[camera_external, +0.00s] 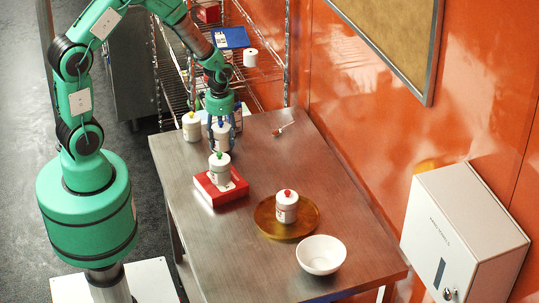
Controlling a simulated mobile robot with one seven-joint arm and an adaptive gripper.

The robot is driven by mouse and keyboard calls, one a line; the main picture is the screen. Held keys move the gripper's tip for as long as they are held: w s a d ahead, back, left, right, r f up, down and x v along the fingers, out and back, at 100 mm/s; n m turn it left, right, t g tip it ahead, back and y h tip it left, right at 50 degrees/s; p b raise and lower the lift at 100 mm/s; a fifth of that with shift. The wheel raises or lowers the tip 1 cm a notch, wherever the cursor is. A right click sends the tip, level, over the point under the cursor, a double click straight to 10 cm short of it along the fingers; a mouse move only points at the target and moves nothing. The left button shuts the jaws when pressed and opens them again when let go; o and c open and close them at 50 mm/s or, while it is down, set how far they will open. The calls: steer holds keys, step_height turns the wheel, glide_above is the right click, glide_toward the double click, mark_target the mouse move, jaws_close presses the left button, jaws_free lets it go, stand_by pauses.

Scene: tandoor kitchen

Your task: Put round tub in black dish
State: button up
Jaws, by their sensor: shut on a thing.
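Whether the tub touches the table is hard to tell. Other white round tubs stand near: one with a yellow knob (191,129) to the left, one with a green knob (219,172) on a red box (204,192), one with a red knob (287,210) on an amber round plate (265,222). I see no black dish; a white bowl (321,257) stands near the front.
The metal table (190,165) has free room at its right and front left. A small brush-like item (283,129) lies at the back. A wire rack (175,75) stands behind; an orange wall with a white dispenser (465,225) is at the right.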

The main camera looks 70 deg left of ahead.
steer(key=shift+f, duration=0.35)
steer(key=o, duration=1.5)
steer(key=shift+r, duration=0.1)
step_height(320, 180, up, 13)
steer(key=shift+f+p, duration=0.2)
steer(key=shift+p, duration=0.5)
